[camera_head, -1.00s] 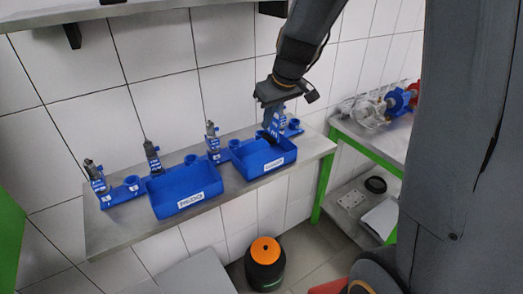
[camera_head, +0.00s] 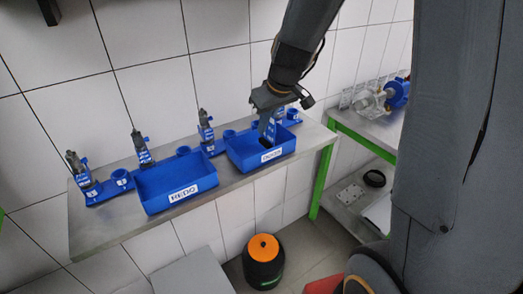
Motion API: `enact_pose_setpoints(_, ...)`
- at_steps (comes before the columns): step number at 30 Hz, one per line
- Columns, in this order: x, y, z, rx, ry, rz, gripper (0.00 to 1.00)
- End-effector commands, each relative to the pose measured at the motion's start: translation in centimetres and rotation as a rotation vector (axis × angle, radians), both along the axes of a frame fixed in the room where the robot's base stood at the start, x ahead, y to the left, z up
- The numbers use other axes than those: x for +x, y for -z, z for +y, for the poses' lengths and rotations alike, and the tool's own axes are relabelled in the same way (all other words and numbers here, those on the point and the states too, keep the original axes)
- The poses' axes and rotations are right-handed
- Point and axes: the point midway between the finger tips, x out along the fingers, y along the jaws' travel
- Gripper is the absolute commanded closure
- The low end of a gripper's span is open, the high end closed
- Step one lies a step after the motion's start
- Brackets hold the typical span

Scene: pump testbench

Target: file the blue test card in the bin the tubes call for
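Two blue bins stand on the steel bench. The left bin (camera_head: 152,190) has a white label reading REDO; the right bin (camera_head: 237,156) has a white label too small to read. Several tubes with blue bands stand in blue holders behind the bins: one at the far left (camera_head: 80,170), one behind the left bin (camera_head: 141,148), one between the bins (camera_head: 205,128). My gripper (camera_head: 266,135) points down over the right bin. A blue shape with pale marks shows at its fingers; I cannot tell whether it is the blue test card or a tube behind.
The bench (camera_head: 110,233) has a bare front strip and a tiled wall behind. A second table (camera_head: 375,130) with a clear and blue pump stands at the right. A black canister with an orange lid (camera_head: 263,247) stands on the floor.

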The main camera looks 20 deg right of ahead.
Motion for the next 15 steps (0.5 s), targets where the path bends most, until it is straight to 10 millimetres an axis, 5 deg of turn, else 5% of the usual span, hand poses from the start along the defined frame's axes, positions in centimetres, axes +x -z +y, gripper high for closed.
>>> enact_pose_setpoints(2,0.0,-0.06,0.0,0.0,0.0,0.0,1.0)
enact_pose_setpoints(7,0.0,-0.07,0.0,0.0,0.0,0.0,0.75)
enact_pose_setpoints(15,0.0,-0.1,0.0,0.0,0.0,-0.001,0.75)
